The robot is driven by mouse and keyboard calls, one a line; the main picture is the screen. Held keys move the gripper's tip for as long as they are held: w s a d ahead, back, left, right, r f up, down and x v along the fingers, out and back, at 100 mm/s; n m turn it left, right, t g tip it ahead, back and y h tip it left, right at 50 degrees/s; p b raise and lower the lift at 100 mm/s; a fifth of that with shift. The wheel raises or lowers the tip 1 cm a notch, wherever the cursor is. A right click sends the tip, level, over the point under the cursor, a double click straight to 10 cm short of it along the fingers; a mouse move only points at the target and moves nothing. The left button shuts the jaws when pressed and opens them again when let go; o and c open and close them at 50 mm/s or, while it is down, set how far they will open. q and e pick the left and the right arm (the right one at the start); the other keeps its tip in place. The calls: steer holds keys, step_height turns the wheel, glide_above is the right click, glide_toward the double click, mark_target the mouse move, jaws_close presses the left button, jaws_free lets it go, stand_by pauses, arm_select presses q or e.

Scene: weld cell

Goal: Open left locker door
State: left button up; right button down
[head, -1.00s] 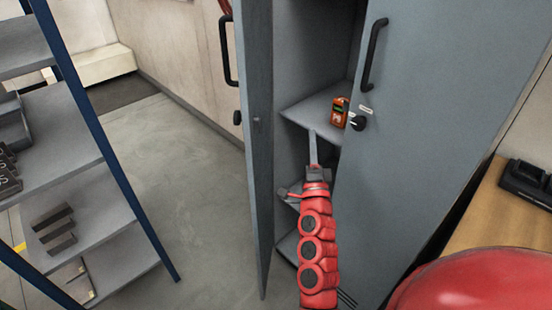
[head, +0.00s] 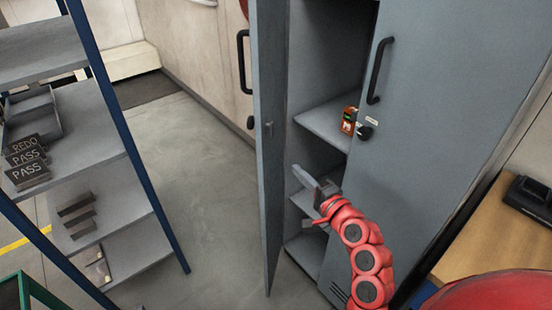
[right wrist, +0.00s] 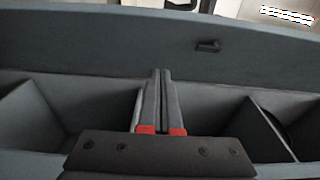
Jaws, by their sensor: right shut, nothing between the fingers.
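The left locker door (head: 270,150) stands swung out from the grey locker and shows almost edge-on in the head view. Its black handle (head: 242,62) is on the outer face, at the left. My right gripper (head: 303,178) is shut and empty, in front of the open compartment, with its fingers pointing toward the door's inner face. In the right wrist view the shut fingers (right wrist: 160,78) point at the door's inner face (right wrist: 110,42), which has a small dark latch (right wrist: 208,46). Whether the fingertips touch the door I cannot tell. My left gripper is not in view.
An orange device (head: 349,120) sits on a locker shelf (head: 322,122). The right locker door (head: 430,130) is closed. A blue-framed rack (head: 120,120) stands at the left. Bare floor (head: 200,180) lies between rack and door. A wooden bench (head: 490,235) is at the right.

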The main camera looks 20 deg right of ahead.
mark_target(267, 153)
steer(key=w+a, duration=0.1)
steer(key=w, duration=0.1)
steer(key=w+a+p, duration=0.1)
steer(key=w, duration=0.1)
steer(key=w+a+p, duration=0.1)
steer(key=w, duration=0.1)
steer(key=shift+w+a, duration=0.2)
steer(key=shift+a, duration=0.15)
steer(key=shift+w+a, duration=0.3)
steer(key=shift+a, duration=0.1)
steer(key=shift+p, duration=0.35)
